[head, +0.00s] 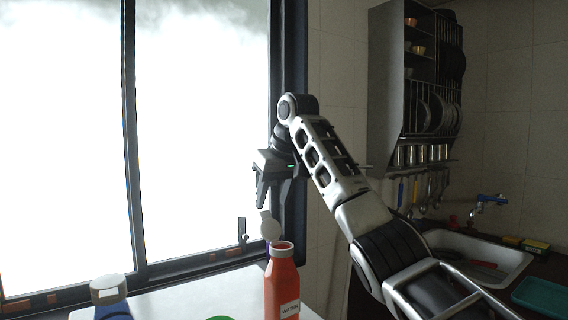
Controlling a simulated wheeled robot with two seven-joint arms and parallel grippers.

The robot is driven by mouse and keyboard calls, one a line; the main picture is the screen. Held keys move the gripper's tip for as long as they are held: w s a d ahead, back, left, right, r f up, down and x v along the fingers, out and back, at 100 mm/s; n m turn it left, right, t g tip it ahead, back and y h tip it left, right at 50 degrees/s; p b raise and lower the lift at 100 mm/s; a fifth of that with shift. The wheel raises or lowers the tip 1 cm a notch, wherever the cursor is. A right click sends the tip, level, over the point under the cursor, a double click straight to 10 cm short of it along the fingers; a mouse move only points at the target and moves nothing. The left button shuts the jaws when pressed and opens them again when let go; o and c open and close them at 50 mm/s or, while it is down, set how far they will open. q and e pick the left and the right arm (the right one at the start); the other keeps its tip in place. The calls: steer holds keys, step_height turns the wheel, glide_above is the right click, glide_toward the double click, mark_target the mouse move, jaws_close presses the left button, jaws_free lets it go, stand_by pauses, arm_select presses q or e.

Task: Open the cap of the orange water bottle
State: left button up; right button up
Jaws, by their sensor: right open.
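The orange water bottle (282,289) stands upright at the bottom centre in the head view, with a "WATER" label on its front. Its lower end is cut off by the picture edge. A pale round cap (270,229) shows just above and left of the bottle's mouth, apparently tilted up; I cannot tell how it joins the bottle. My right gripper (268,200) points down above the cap, open. Whether a fingertip touches the cap is unclear. My left gripper is not in view.
A blue bottle with a white top (109,292) stands at the lower left on the pale counter (180,300). A green item (220,318) peeks in at the bottom. A window frame (289,220) rises close behind my right gripper. A sink (500,255) and a dish rack (385,85) are at right.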

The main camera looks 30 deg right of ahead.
steer(key=v, duration=1.1)
steer(key=shift+s, duration=0.1)
